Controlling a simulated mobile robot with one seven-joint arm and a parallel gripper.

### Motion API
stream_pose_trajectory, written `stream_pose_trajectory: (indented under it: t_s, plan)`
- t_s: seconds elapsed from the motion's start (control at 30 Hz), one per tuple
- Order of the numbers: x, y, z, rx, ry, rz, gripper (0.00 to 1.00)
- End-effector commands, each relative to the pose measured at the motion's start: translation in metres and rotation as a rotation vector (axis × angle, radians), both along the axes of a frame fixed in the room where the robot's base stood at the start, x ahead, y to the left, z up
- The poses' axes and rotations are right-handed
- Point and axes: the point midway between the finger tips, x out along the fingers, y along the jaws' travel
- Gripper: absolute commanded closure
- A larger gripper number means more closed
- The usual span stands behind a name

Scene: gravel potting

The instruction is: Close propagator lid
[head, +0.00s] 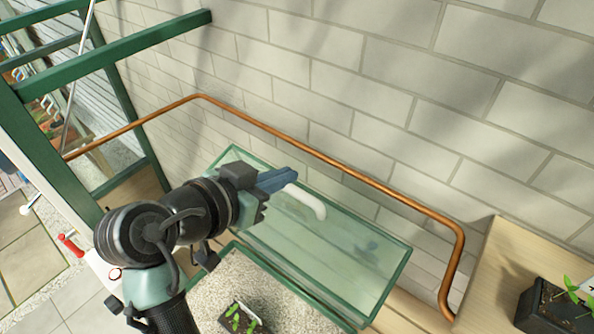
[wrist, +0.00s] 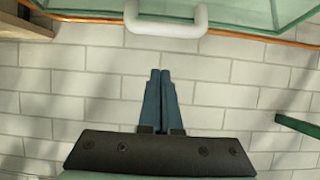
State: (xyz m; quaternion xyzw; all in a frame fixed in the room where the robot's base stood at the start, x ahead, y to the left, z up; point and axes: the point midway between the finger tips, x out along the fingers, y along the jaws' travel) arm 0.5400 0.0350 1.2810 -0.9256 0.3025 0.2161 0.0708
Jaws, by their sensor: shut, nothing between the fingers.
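The propagator lid (head: 345,262) is a clear glass panel with a green frame, standing raised and tilted by the wall behind the gravel bed. Its white handle (head: 308,203) sticks out from the panel; the handle also shows at the top of the wrist view (wrist: 166,27). The propagator's base (head: 283,279) holds pale gravel and shows below the lid, partly hidden by my arm. My gripper (head: 292,177) is shut and empty, its blue fingers beside the handle. In the wrist view the fingertips (wrist: 160,72) point toward the handle with a gap between; contact is not visible.
A copper pipe (head: 330,160) runs along the block wall behind the lid. A small pot with seedlings (head: 240,318) sits on the gravel. Another dark seedling pot (head: 552,310) stands on a wooden surface at right. Green frame posts (head: 52,165) stand at left.

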Motion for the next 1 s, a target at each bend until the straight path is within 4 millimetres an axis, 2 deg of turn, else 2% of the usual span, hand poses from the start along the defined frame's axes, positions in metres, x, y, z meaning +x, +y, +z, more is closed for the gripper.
stream_pose_trajectory:
  t_s: [0.4, 0.5, 0.63, 1.0]
  plan:
    - [0.060, -0.046, -0.036, 0.001, 0.004, -0.001, 1.00]
    - [0.045, -0.033, -0.042, 0.000, 0.005, 0.005, 1.00]
    - [0.035, -0.025, -0.048, 0.001, 0.002, 0.004, 1.00]
    - [0.030, -0.022, -0.053, 0.001, -0.001, 0.001, 1.00]
